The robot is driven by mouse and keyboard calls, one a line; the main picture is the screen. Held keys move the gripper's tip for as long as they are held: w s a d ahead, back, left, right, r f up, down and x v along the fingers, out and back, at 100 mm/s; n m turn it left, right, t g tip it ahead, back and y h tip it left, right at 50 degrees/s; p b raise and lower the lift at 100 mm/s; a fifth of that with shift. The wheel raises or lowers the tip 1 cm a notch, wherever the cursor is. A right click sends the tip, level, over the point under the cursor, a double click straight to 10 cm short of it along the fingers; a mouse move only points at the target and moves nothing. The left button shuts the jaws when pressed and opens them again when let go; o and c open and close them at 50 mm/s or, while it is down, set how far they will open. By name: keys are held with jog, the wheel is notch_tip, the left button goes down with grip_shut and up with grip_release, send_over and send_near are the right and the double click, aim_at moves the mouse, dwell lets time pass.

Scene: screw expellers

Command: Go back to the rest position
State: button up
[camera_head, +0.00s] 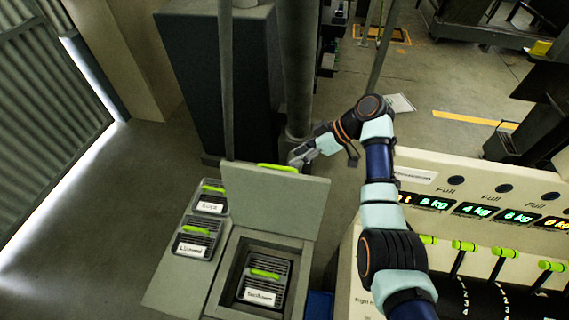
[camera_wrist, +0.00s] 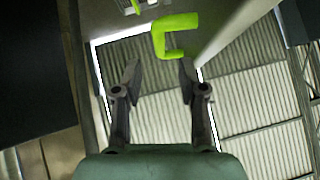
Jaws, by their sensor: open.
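My gripper (camera_head: 297,158) is at the end of my arm, beside the top edge of the raised grey lid (camera_head: 270,200) in the head view. In the wrist view my gripper (camera_wrist: 158,80) shows its two fingers spread apart with nothing between them. The lid's green handle (camera_head: 278,168) lies just left of the fingers in the head view. In the wrist view the handle (camera_wrist: 160,36) appears beyond the fingertips, apart from them.
The open bin (camera_head: 222,277) holds a labelled container (camera_head: 262,287). Two more labelled containers (camera_head: 195,238) (camera_head: 210,197) stand left of it. A cream panel with displays and green-topped levers (camera_head: 463,246) is at right. A dark cabinet (camera_head: 215,80) stands behind.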

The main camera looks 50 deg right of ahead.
jog(key=v, duration=0.3)
jog(key=shift+s+r, duration=0.1)
jog(key=shift+r, duration=0.05)
dwell(0.4)
